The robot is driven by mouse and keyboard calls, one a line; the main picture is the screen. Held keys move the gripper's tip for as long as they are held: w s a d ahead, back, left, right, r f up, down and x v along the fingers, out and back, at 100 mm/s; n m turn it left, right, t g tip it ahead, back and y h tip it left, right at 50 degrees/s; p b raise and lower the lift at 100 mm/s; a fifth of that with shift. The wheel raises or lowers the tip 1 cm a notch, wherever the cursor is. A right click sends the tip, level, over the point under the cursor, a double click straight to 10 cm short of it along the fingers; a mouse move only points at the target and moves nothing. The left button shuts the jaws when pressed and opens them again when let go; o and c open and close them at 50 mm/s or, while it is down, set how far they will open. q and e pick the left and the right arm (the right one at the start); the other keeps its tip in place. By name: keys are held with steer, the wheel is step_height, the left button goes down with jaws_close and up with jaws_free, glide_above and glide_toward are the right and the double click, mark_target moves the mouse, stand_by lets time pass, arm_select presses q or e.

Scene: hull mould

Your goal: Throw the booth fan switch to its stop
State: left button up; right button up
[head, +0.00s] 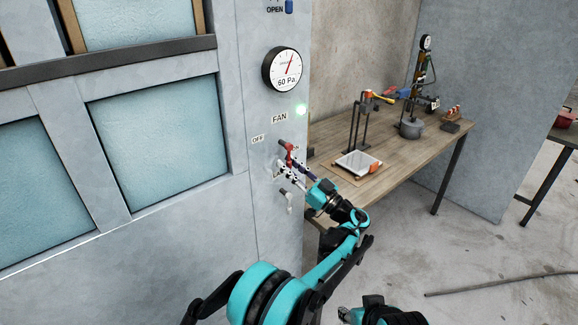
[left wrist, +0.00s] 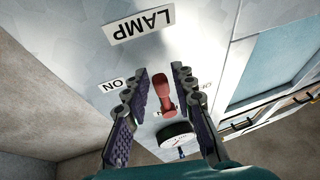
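The fan switch has a red-handled lever (head: 289,152) on the pale booth panel, under the FAN label (head: 279,118). The OFF label (head: 257,139) is to its left; the ON label (left wrist: 112,86) shows in the left wrist view. My left gripper (head: 288,171) is at the lever. In the left wrist view the red handle (left wrist: 165,96) stands between its two open fingers (left wrist: 160,92), with a narrow gap on each side. The lever's base is partly hidden. Part of my right arm shows at the bottom edge of the head view; its fingers cannot be made out.
A grey lever (head: 287,198) is lower on the panel. A LAMP label (left wrist: 141,24) shows upside down. A wooden bench (head: 415,157) with tools stands right of the panel.

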arm_select(q)
steer(key=v, duration=0.7)
steer(key=shift+s+d, duration=0.15)
steer(key=shift+d, duration=0.05)
steer(key=shift+f, duration=0.15)
stand_by(0.4)
